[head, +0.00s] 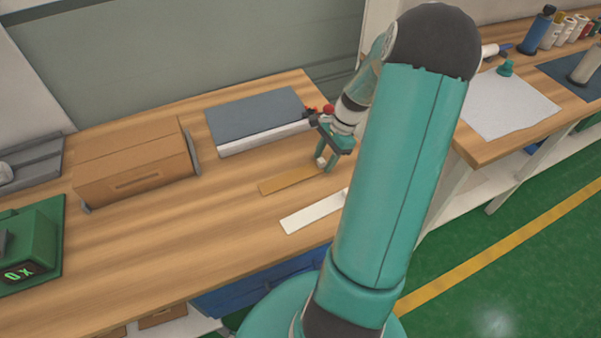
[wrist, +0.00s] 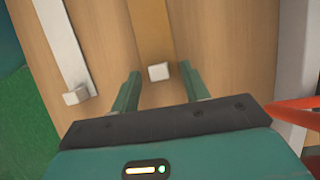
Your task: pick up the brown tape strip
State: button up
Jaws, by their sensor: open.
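The brown tape strip (head: 288,181) lies flat on the wooden table in the head view, in front of the grey-topped box. In the wrist view the brown strip (wrist: 152,35) runs down from the top edge, with a small pale block (wrist: 159,72) at its near end. My gripper (head: 327,163) is at the strip's right end, pointing down. In the wrist view my gripper (wrist: 159,84) is open, with one finger on each side of the pale block and gaps between. Whether the fingertips touch the table cannot be told.
A white strip (head: 313,212) lies parallel in front, also with a small block (wrist: 76,95). Behind is a grey-topped white box (head: 258,118); left of it stands a cardboard box (head: 134,165).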

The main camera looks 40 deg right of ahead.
grip_shut()
dwell(0.4)
jog(key=shift+r, duration=0.6)
notch_tip(320, 180, up, 2)
jog(key=shift+r, duration=0.1)
jog(key=s+a+r, duration=0.9)
jog(key=s, duration=0.1)
jog(key=shift+s+a+r, duration=0.15)
jog(key=shift+a+r, duration=0.05)
jog(key=shift+r, duration=0.05)
